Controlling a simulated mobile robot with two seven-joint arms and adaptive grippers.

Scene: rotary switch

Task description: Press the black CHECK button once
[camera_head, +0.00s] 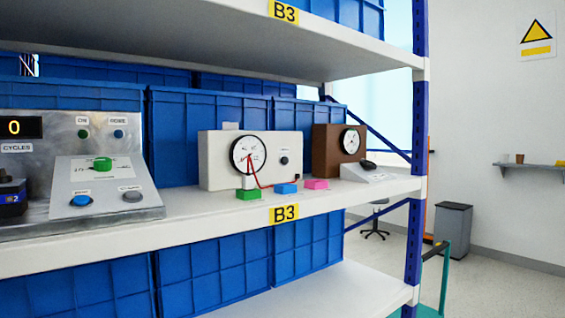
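No label reading CHECK is legible, so I cannot tell which control is the CHECK button. A small dark round control (284,160) sits on the front of the white gauge box (222,170), right of its dial. Another black part (369,164) tops a small sloped white unit (362,174) beside the brown gauge box (326,150). The metal console (60,160) at the left carries a green knob (102,164), a blue button (81,201) and a grey button (132,196). Neither of my grippers is in view.
Everything stands on the white middle shelf (180,212) of a blue-post rack (413,240). Blue bins (180,120) stand behind; an upper shelf (150,30) overhangs.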

